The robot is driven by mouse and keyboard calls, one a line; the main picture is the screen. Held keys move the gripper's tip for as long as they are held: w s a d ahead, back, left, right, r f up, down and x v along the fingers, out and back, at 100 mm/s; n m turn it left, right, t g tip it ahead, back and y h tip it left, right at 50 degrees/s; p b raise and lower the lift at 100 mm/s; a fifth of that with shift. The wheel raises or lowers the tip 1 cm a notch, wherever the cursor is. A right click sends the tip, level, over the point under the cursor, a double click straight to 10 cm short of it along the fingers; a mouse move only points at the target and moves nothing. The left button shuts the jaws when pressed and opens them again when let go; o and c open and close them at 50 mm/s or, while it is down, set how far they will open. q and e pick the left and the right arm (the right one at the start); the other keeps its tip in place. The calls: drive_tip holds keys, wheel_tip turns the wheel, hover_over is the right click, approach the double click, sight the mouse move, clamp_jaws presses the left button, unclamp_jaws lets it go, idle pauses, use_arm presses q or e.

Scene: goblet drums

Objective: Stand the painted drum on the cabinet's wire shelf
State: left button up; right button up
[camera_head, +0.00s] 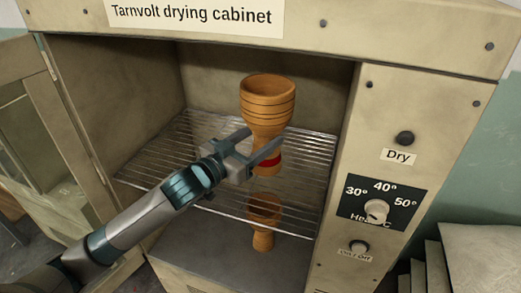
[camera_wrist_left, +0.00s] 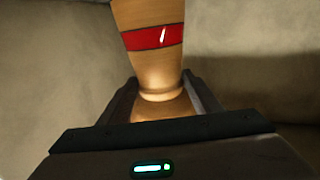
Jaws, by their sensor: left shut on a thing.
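The painted drum (camera_head: 267,99) is an orange-brown goblet drum with dark rings on its wide bowl and a red band on its lower part. It is upright, bowl up, inside the open cabinet over the wire shelf (camera_head: 185,160). I cannot tell whether its foot touches the wires. My left gripper (camera_head: 263,146) reaches in from the left and is shut on the drum's narrow waist. In the left wrist view, the red-banded part of the drum (camera_wrist_left: 152,38) rises from between the fingers (camera_wrist_left: 165,95). My right gripper is not in view.
Another goblet drum (camera_head: 264,208) stands below the shelf, seen through the wires. The cabinet's control panel (camera_head: 386,205) forms the right side of the opening. The open door (camera_head: 38,140) is at left. Bare shelf shows left of the held drum.

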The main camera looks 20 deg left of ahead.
use_arm(q)
drive_tip(key=shift+f, duration=1.9)
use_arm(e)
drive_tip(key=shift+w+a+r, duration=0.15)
use_arm(q)
drive_tip(key=shift+f, duration=0.2)
drive_tip(key=o, duration=1.6)
drive_tip(key=shift+s, duration=0.1)
drive_tip(key=shift+r, duration=0.1)
drive_tip(key=b+v, duration=0.1)
drive_tip(key=v, duration=1.1)
drive_tip(key=shift+b, duration=0.4)
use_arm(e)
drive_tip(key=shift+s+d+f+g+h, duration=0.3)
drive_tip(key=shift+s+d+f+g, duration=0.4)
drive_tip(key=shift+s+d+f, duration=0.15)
use_arm(q)
drive_tip(key=shift+r, duration=0.1)
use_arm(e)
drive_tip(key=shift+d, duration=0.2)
